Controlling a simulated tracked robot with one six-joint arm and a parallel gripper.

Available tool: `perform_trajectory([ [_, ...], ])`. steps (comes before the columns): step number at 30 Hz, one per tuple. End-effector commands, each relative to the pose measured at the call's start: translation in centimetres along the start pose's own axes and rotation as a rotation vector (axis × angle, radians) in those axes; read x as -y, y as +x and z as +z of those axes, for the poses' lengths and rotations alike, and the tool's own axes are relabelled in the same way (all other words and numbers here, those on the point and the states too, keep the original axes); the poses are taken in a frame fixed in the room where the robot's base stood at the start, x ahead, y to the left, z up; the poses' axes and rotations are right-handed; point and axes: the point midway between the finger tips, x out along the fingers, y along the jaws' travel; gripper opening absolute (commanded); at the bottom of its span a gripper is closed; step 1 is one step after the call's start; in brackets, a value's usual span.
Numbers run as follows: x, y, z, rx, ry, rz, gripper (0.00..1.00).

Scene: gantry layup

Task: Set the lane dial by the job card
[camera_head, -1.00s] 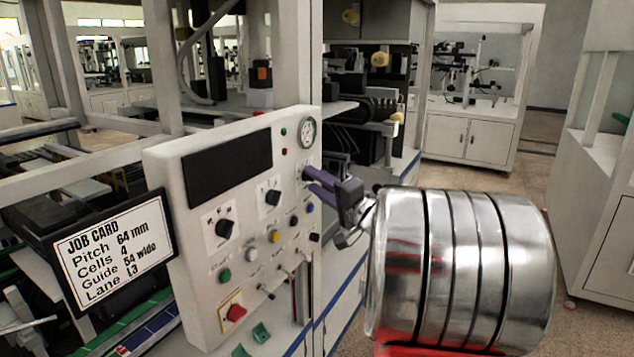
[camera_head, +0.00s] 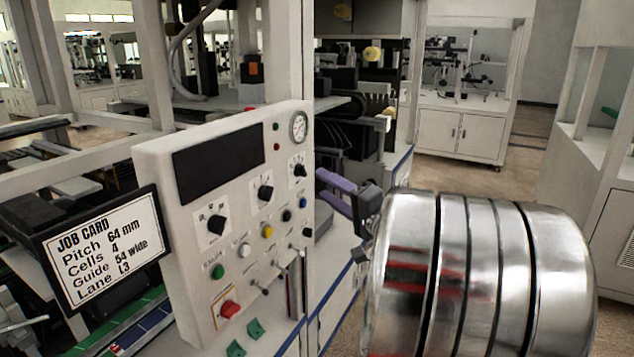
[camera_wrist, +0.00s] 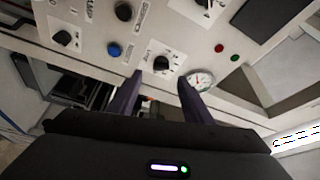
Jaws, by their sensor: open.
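The job card (camera_head: 105,248) at left reads Pitch 64 mm, Cells 4, Guide 54 wide, Lane L3. The white control panel (camera_head: 180,290) carries several black pointer dials. The dial just below the gauge (camera_head: 299,170) is a small black knob on a white plate; in the wrist view (camera_wrist: 162,64) its plate label is too small to read surely, and its setting is unclear. My gripper (camera_head: 320,183) has purple fingers, open and empty, a little right of that dial and apart from it. In the wrist view the fingertips (camera_wrist: 160,82) point at this dial, one on each side.
A round gauge (camera_head: 299,127) sits just above the dial. A blue button (camera_head: 303,202), other dials (camera_head: 265,193), toggles and a red switch (camera_head: 229,309) are close by on the panel. Open floor lies at the far right.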

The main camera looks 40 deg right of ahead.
Motion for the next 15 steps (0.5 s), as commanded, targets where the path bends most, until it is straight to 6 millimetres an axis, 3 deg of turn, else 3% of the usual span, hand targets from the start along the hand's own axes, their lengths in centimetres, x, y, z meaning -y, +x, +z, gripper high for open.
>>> perform_trajectory([
  [9,-0.1,-4.9,0.0,-0.001,0.001,0.002,0.45],
  [15,-0.1,-6.5,0.1,0.000,0.001,0.002,0.45],
])
